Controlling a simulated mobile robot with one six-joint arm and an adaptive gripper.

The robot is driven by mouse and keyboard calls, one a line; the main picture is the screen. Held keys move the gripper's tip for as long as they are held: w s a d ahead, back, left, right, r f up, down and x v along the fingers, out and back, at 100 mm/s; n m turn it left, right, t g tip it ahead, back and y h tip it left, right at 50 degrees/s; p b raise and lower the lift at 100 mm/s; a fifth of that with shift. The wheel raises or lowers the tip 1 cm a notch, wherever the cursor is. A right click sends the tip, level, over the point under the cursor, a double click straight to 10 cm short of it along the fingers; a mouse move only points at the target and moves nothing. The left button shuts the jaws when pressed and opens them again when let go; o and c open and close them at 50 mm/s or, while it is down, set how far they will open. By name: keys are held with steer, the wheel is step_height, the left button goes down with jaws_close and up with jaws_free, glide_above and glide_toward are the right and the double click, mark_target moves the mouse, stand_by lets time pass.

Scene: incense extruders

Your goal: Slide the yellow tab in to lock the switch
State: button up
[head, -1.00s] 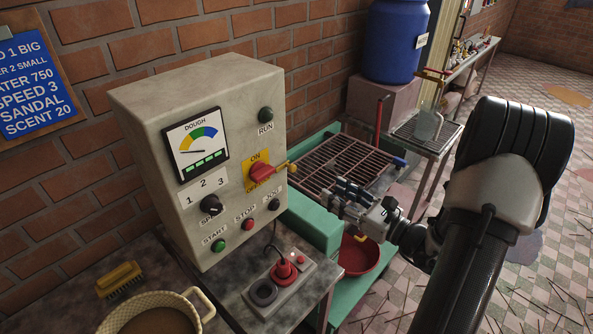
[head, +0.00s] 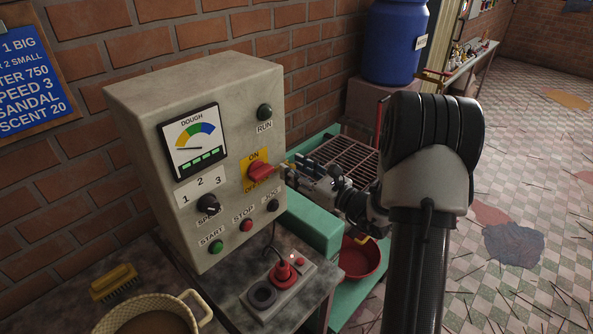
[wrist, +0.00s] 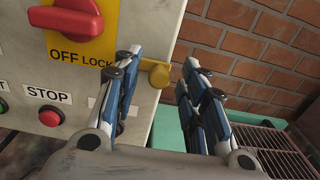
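The red switch handle (head: 261,171) sits on a yellow plate (head: 250,184) on the grey control box. In the wrist view the handle (wrist: 75,18) lies roughly sideways above the words OFF LOCK. The yellow tab (wrist: 156,73) sticks out at the right edge of the plate, with a rounded knob at its outer end. My gripper (wrist: 160,62) is open, one finger on each side of the tab's knob, with a gap at the right finger. Contact at the left finger is unclear. In the head view my gripper (head: 290,167) is close to the box's right edge and largely hides the tab.
The control box (head: 200,110) carries a dough dial (head: 189,139), a speed knob (head: 208,205) and several buttons. A red plug (head: 283,272) sits in a socket block below it. A wire rack (head: 345,155) and a red bowl (head: 358,258) lie to the right.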

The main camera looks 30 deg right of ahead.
jaws_close()
stand_by(0.4)
